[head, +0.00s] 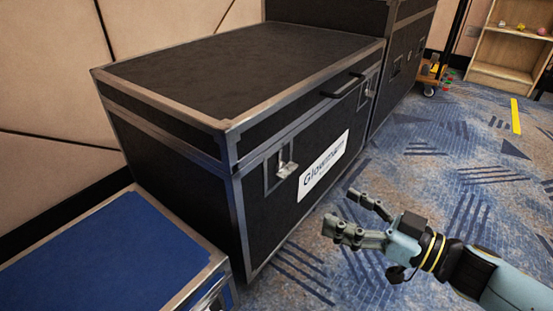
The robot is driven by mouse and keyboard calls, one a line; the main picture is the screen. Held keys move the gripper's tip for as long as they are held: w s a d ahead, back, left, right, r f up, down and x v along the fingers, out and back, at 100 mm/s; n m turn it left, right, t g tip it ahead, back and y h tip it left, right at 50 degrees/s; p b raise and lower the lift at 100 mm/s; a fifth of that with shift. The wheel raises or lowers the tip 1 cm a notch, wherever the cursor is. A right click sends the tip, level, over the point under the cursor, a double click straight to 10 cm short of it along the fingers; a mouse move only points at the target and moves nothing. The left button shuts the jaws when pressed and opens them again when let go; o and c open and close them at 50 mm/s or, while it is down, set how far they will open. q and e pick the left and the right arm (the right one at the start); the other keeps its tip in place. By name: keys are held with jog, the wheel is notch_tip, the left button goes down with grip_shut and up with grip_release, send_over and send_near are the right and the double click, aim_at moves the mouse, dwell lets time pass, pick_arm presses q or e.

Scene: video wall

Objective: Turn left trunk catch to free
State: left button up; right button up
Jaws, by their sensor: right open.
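A black trunk (175,125) with metal edging stands in the middle, its lid down. The left trunk catch (286,169) is a small silver latch on the trunk's front, left of a white label (323,167). A second catch (365,94) sits further right, past the dark lid handle (343,85). My right gripper (350,211) is open and empty. It is in front of the trunk, to the right of and lower in the picture than the left catch, apart from it. My left gripper is not in view.
A blue-topped case (100,262) stands at the lower left, close to the trunk. Another black case (403,58) stands behind on the right. A wooden shelf (505,52) is at the far right. The patterned carpet (440,150) in front is mostly clear.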

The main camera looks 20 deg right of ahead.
aim_at(292, 172)
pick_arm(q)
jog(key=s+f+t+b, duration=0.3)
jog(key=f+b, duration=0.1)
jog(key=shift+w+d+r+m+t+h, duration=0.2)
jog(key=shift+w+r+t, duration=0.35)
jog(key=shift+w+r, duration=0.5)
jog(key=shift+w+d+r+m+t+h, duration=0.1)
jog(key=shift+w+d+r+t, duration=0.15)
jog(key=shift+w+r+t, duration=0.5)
pick_arm(e)
jog(key=shift+n, duration=0.3)
jog(key=shift+w+d+r+x, duration=0.15)
jog(key=shift+w+d+x, duration=0.15)
jog(key=shift+x, duration=1.85)
jog(key=shift+w+d+r+x, duration=0.1)
jog(key=shift+w+d+x, duration=0.2)
jog(key=shift+x, duration=1.8)
jog(key=shift+w+d+r+x, duration=0.15)
jog(key=shift+d+x, duration=0.2)
jog(key=shift+x, duration=1.8)
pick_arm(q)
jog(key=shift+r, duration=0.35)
pick_arm(e)
jog(key=c, duration=1.2)
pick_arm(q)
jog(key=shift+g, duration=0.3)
